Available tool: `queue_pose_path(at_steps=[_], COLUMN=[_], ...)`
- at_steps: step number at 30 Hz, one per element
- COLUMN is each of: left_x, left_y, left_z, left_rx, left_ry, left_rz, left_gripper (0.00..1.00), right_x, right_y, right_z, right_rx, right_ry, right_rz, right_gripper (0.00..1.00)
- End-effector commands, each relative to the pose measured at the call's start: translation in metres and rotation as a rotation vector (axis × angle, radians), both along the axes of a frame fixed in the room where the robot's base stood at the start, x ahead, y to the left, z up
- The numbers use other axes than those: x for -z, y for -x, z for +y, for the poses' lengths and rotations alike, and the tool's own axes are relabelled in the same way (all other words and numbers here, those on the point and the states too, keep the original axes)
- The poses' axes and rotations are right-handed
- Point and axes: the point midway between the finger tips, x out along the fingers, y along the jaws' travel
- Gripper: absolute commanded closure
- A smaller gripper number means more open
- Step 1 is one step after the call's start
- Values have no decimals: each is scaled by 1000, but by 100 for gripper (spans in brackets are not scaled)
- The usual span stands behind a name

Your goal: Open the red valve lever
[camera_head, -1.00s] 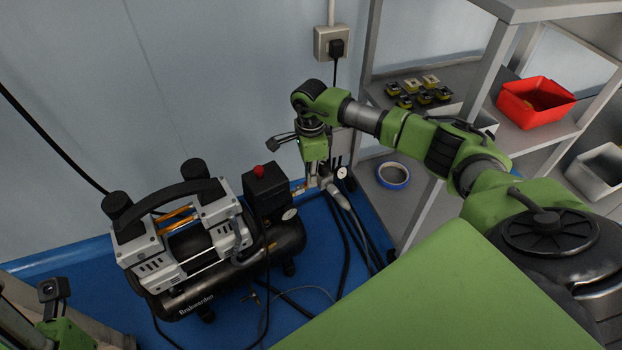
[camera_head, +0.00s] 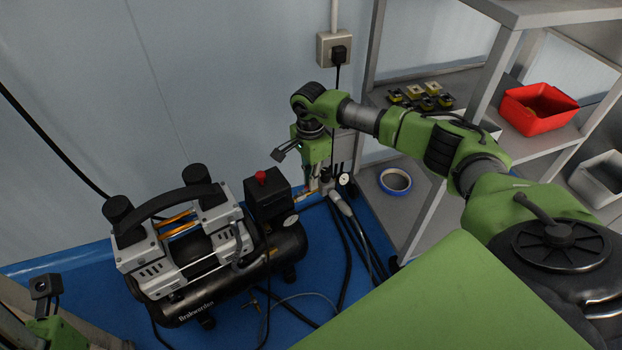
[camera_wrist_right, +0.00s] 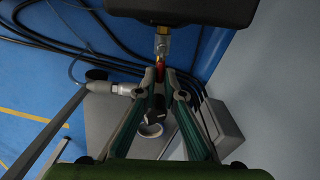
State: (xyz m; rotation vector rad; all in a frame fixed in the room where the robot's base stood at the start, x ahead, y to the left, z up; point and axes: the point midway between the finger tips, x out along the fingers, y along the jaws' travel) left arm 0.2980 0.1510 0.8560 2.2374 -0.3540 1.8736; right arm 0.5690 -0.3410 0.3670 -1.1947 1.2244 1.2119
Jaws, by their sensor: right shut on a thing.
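In the head view my right gripper (camera_head: 315,182) points down beside the right end of the compressor (camera_head: 190,250), at the brass fitting. The lever itself is too small and covered to make out there. At the lower left of the head view only a part of my left wrist shows; its fingers are out of frame.
Hoses and a grey connector (camera_head: 341,203) hang just right of my right gripper. A metal shelf (camera_head: 420,215) stands to the right with a blue tape roll (camera_head: 395,181), several small coils and a red bin (camera_head: 538,108). The wall is close behind.

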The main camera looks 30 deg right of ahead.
Motion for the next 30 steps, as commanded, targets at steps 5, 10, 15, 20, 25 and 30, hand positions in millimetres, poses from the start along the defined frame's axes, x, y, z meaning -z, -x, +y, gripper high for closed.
queue_pose_path(at_steps=[5, 10, 15, 20, 25, 30], left_x=[1, 2, 4, 3, 3, 3], left_y=[0, -1, -2, -2, -1, -1], left_z=[0, 0, 0, 0, 0, 0], left_rx=[0, 1, -1, -1, -1, 0], left_ry=[0, 0, 1, 1, 0, -1], left_rz=[3, 7, 13, 12, 9, 9], left_gripper=[60, 60, 60, 60, 60, 60], right_x=[0, 0, 0, -10, -42, -79], right_y=[-1, -1, 0, -2, -3, -3], right_z=[0, 0, 0, 0, 0, 0], right_rx=[-1, 0, 0, 0, 0, 1], right_ry=[0, 0, 0, -1, 0, 0], right_rz=[-2, -2, -1, -4, -7, -6], right_gripper=[83, 75, 75, 75, 75, 75])
